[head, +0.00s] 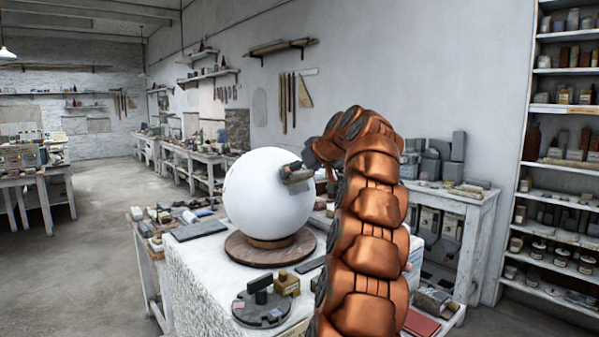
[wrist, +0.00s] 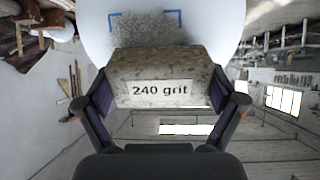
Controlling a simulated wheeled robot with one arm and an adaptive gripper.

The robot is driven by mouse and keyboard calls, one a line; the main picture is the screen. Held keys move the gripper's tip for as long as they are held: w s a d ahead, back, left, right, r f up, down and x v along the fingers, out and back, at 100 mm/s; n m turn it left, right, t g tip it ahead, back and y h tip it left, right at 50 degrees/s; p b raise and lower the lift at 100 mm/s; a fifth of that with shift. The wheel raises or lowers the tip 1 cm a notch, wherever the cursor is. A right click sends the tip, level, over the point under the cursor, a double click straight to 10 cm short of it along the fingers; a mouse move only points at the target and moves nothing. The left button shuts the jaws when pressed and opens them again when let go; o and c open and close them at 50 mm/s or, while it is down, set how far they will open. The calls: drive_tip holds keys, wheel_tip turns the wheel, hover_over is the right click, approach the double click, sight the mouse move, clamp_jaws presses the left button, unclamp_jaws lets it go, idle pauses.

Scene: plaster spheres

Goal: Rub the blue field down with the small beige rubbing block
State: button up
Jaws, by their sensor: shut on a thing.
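My gripper (head: 303,170) is at the upper right side of the large white sphere (head: 262,205). In the wrist view my gripper (wrist: 162,90) is shut on a speckled beige-grey block (wrist: 150,67) with a "240 grit" label; the block also shows in the head view (head: 297,177). Just beyond the block, the sphere carries blue corner marks (wrist: 113,21) around a rough grey patch (wrist: 150,28), the blue field. The block hides its lower part. I cannot tell whether the block touches the sphere. The head view does not show the field clearly.
The sphere rests on a round wooden base (head: 240,250) on a white plinth (head: 190,262). A round dark tray (head: 243,312) in front holds a black block and a yellowish block (head: 287,284). A dark flat slab (head: 200,230) lies left. Shelves (head: 560,170) stand right; open floor lies left.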

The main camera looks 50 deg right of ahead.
drive_tip(key=shift+w+f, duration=0.2)
drive_tip(key=shift+w, duration=0.15)
drive_tip(key=shift+a, duration=0.1)
drive_tip(key=shift+a+r+b, duration=0.1)
drive_tip(key=shift+a+b, duration=0.4)
drive_tip(key=shift+w+a+b, duration=0.15)
drive_tip(key=shift+a+b, duration=0.2)
drive_tip(key=shift+a, duration=0.15)
drive_tip(key=shift+d, duration=0.1)
drive_tip(key=shift+d+p, duration=0.65)
drive_tip(key=shift+d, duration=0.4)
drive_tip(key=shift+s+d, duration=0.1)
drive_tip(key=shift+s, duration=0.1)
